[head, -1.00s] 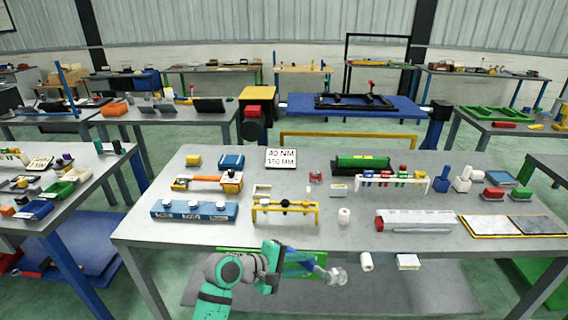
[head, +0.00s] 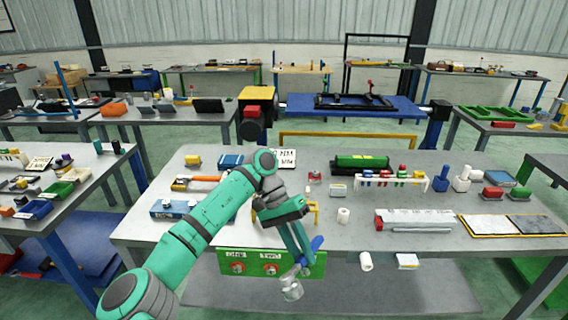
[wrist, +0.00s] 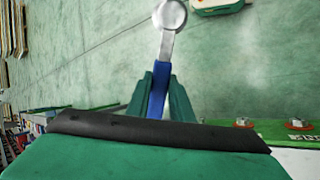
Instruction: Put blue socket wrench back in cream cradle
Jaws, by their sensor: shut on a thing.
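My gripper (head: 303,250) is shut on the blue socket wrench (head: 317,243), held in front of the table's near edge. In the wrist view, the blue handle (wrist: 157,98) sits between my gripper's green fingers (wrist: 161,92), and the round metal head (wrist: 170,16) points away. A cream rack (head: 402,181) with several coloured pieces stands towards the back right of the table; I cannot tell for sure that it is the cradle. A small cream block (head: 338,190) lies left of it.
A green panel (head: 310,266) with red knobs hangs at the table's front. A yellow stand (head: 315,212) is partly hidden behind my arm. Bare grey tabletop (head: 360,235) lies along the front.

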